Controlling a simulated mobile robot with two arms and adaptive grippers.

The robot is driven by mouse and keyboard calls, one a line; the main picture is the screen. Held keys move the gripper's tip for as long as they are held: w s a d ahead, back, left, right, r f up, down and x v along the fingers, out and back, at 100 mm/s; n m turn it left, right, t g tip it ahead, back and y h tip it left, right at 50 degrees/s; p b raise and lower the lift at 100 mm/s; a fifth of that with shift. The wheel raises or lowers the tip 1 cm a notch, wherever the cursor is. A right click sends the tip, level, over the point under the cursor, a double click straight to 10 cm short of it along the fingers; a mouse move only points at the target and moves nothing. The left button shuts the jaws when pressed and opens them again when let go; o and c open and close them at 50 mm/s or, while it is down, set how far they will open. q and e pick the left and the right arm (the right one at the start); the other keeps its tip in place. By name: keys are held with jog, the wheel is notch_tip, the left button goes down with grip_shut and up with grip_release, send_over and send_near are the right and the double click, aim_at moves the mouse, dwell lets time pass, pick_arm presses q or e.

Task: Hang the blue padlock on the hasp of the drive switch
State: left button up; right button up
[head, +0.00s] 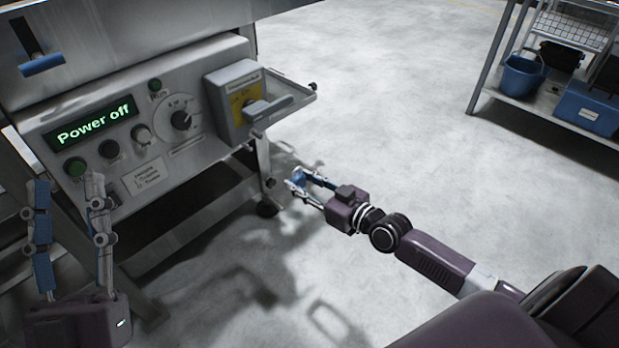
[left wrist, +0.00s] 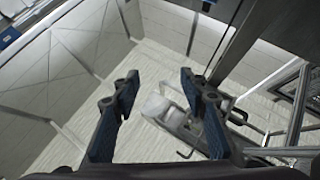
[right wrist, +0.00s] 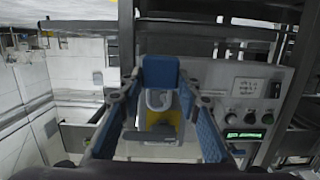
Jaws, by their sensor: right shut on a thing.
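The blue padlock (head: 299,176) is between the fingertips of my right gripper (head: 296,182), which is shut on it. In the right wrist view the padlock's blue body (right wrist: 161,72) is gripped, and its pale U-shaped shackle (right wrist: 152,104) shows in front of the yellow plate. The drive switch (head: 232,104) is a grey box with a yellow plate and a grey handle at the panel's right end. The padlock is apart from it, lower and to the right in the head view. I cannot clearly make out the hasp. My left gripper (head: 68,186) is open and empty at lower left.
The grey control panel (head: 190,149) carries a green "Power off" display (head: 95,122), knobs and buttons. A small ledge (head: 298,92) juts out beside the switch. A shelf rack (head: 512,92) with a blue bucket (head: 523,76) stands at upper right. The floor between is clear.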

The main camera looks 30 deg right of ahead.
jog(key=shift+w+a+f+p, duration=0.2)
jog(key=shift+w+a, duration=0.25)
jog(key=shift+a, duration=0.15)
jog(key=shift+w+a+f+p, duration=0.15)
jog(key=shift+w+a+p, duration=0.05)
jog(key=shift+w+a, duration=0.3)
pick_arm(q)
jog(key=shift+w+d+f+g, duration=0.1)
jog(key=shift+w+f+g, duration=0.7)
jog(key=shift+w+f, duration=0.2)
pick_arm(e)
jog(key=shift+a+f, duration=0.1)
jog(key=shift+a, duration=0.1)
